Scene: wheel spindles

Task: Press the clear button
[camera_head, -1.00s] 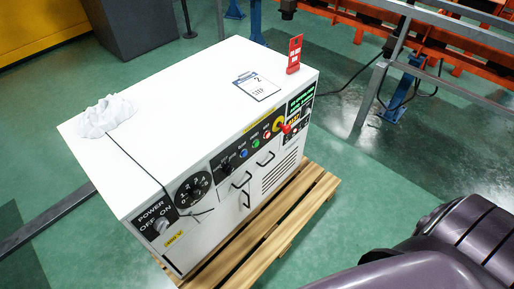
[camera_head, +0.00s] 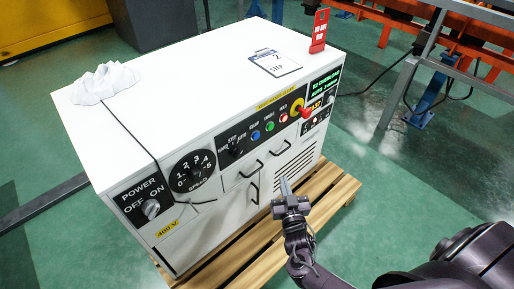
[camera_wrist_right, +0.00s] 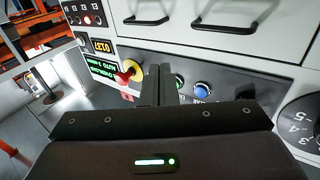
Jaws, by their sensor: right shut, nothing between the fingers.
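The control panel on the front of the white cabinet (camera_head: 195,95) has a blue button (camera_head: 255,135), a green button (camera_head: 270,126) and a red button (camera_head: 283,117) in a row. The small label over the blue one looks like "CLEAR", but is hard to read. My right gripper (camera_head: 285,184) is shut and empty, in front of the cabinet and below the buttons in the head view. In the right wrist view its fingers (camera_wrist_right: 155,84) hide part of the panel; the blue button (camera_wrist_right: 201,90) and green button (camera_wrist_right: 179,82) show just right of them. My left gripper is out of view.
A red mushroom button on a yellow base (camera_head: 300,109) and a lit display (camera_head: 323,84) sit right of the row. Black handles (camera_head: 252,170) stick out below the panel. A wooden pallet (camera_head: 335,190) is underneath. A speed dial (camera_head: 192,171) and power switch (camera_head: 151,208) are at left.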

